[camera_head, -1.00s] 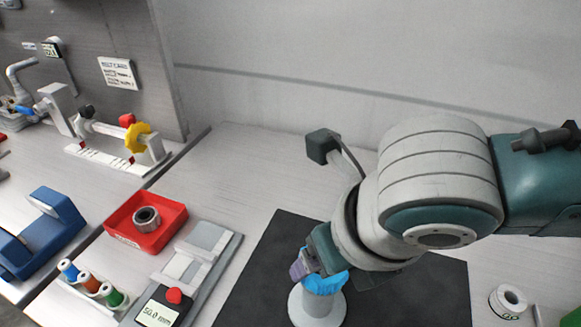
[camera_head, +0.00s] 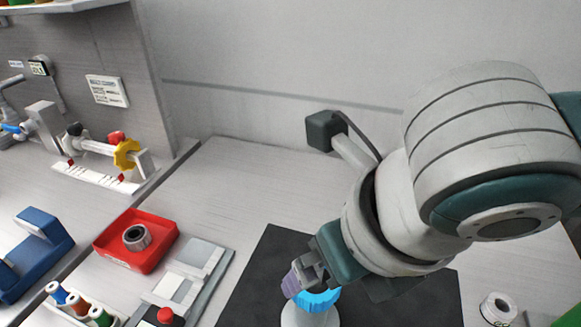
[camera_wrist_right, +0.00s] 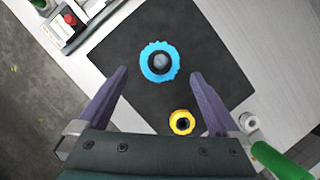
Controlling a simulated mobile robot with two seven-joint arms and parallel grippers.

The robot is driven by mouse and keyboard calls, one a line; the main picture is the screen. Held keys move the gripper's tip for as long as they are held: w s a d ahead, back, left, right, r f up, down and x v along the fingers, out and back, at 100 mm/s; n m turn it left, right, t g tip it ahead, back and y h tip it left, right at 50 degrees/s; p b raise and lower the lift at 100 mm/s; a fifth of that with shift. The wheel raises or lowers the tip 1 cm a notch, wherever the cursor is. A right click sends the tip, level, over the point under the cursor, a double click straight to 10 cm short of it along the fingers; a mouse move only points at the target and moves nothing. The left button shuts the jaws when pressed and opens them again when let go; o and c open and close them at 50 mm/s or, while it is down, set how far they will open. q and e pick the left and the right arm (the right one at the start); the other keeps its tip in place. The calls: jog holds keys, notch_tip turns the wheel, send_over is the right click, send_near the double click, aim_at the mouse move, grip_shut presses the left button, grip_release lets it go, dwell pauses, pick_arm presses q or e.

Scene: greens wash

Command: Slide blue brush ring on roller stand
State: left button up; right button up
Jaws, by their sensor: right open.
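The blue brush ring (camera_head: 320,299) sits around the top of a pale upright stand (camera_head: 303,318) on the black mat. In the right wrist view the blue ring (camera_wrist_right: 147,66) surrounds a grey round top. My right gripper (camera_head: 293,283) is open and empty. It is above the ring, and in the wrist view the ring shows between the finger tips (camera_wrist_right: 160,73); contact cannot be seen. A horizontal roller on a white base (camera_head: 95,181) stands at the left, carrying a yellow ring (camera_head: 127,153). My left gripper is out of view.
A red tray (camera_head: 108,243) holds a grey ring (camera_head: 136,238). Several coloured spools (camera_head: 78,306) stand at lower left beside a blue block (camera_head: 40,235). A smaller yellow ring (camera_wrist_right: 172,124) is near the mat's edge in the wrist view. The black mat (camera_head: 268,256) is otherwise largely clear.

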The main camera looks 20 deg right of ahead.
jog(key=v, duration=0.4)
jog(key=shift+r, duration=0.25)
